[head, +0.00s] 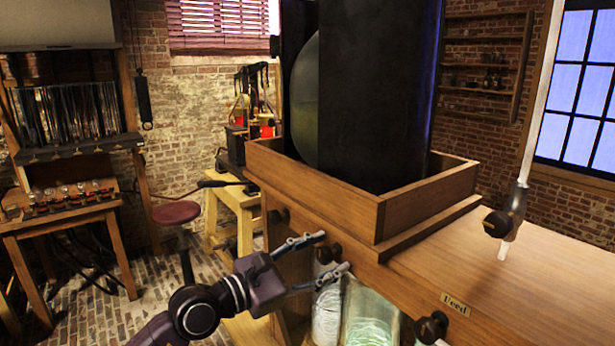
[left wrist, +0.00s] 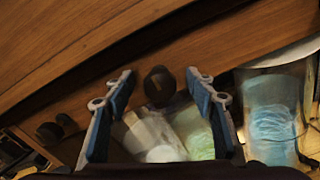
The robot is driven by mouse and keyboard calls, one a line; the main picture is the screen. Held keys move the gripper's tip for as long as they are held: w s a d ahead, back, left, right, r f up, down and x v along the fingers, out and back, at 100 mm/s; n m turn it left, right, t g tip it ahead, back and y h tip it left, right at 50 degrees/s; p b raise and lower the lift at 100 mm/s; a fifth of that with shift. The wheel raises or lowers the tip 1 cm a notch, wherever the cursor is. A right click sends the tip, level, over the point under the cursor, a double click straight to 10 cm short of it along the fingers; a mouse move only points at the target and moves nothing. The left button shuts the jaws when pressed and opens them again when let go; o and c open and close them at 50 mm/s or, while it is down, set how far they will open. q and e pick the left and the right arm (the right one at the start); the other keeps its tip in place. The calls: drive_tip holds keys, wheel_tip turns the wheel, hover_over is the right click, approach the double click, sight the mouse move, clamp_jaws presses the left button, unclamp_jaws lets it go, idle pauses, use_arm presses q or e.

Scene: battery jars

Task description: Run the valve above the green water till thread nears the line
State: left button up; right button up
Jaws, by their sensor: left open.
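My left gripper (head: 332,252) is open at the front of the wooden bench, its two fingers on either side of a dark valve knob (left wrist: 159,86). In the left wrist view the gripper (left wrist: 160,88) has a gap on both sides of this knob; contact is not visible. Below are a glass jar with greenish water and pale coiled thread (head: 370,316) and a whitish jar (head: 326,314) to its left. In the left wrist view the green jar (left wrist: 197,132) is partly hidden by the right finger. I cannot make out a fill line. My right gripper is not in view.
Another dark knob (head: 432,328) sits right of the gripper, near the "Feed" plate (head: 455,303). A bluish jar (left wrist: 272,108) stands at right in the wrist view. A big black cylinder (head: 375,95) stands in a wooden tray (head: 310,197) above. A glass tube with stopcock (head: 508,222) rises at right.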

use_arm(q)
drive_tip(key=shift+b+v, duration=0.45)
drive_tip(key=shift+v, duration=2.1)
